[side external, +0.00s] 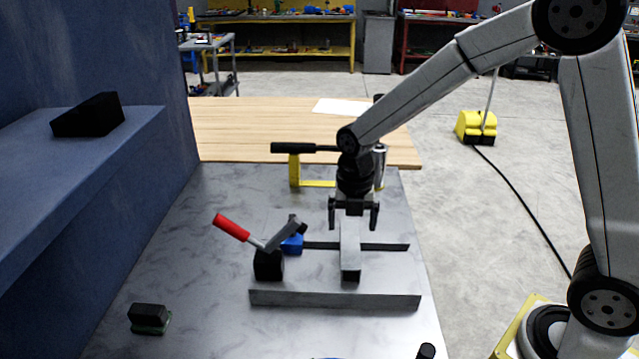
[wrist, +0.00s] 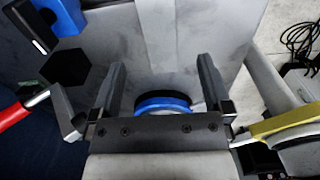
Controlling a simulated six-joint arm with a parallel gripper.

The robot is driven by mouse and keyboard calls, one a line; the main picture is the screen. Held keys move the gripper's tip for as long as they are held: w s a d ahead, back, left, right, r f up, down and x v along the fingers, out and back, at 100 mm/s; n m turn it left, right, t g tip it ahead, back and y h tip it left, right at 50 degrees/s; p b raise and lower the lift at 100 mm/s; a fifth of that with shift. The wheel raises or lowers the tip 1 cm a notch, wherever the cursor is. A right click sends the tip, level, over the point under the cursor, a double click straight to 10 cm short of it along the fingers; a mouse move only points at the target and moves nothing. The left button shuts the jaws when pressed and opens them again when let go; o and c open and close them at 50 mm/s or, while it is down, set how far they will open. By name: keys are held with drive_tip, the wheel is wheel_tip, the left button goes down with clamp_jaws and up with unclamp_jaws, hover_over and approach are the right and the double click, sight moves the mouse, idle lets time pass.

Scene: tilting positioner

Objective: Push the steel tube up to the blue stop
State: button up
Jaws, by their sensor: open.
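The steel tube (side external: 350,247) is a long pale grey bar on the metal table, below my gripper. A blue block at upper left of the wrist view (wrist: 65,14) looks like the stop. My gripper (side external: 354,222) is open, pointing down, its fingers apart on either side in the wrist view (wrist: 163,72). Contact with the tube is unclear.
A toggle clamp with a red handle (side external: 232,228) stands left of the tube. The front rail (side external: 335,299) and back rail (side external: 385,247) run left to right. A yellow clamp (side external: 295,172) stands behind. A black-and-green block (side external: 149,318) lies front left. The table's left is mostly clear.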

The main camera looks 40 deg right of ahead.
sight(351, 247)
drive_tip(key=shift+f, duration=0.15)
drive_tip(key=shift+f, duration=3.75)
clamp_jaws()
